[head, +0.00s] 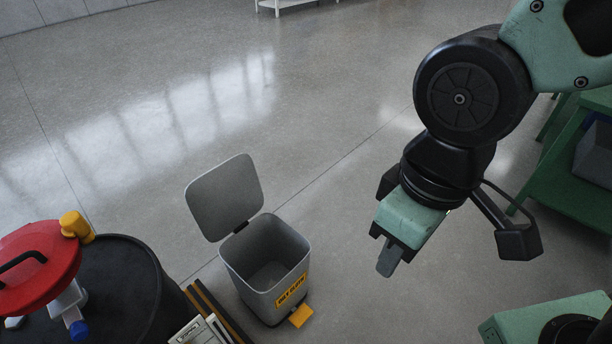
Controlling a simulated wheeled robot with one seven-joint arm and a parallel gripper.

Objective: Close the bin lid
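A grey bin (266,266) stands on the floor, left of the middle and low in the head view. Its lid (225,196) is hinged at the back and stands open, tilted up and back. The inside of the bin shows and looks empty. A yellow label is on its front, and a yellow pedal (301,316) sticks out at its base. My gripper (388,262) hangs to the right of the bin, apart from it and pointing down. Its fingers are seen nearly edge-on, so I cannot tell whether they are open or shut.
A black drum (135,290) with a red lid-like object (38,265) on it stands left of the bin. Binders or boards (205,320) lie between drum and bin. A green table (570,170) stands at the right. The floor behind the bin is clear.

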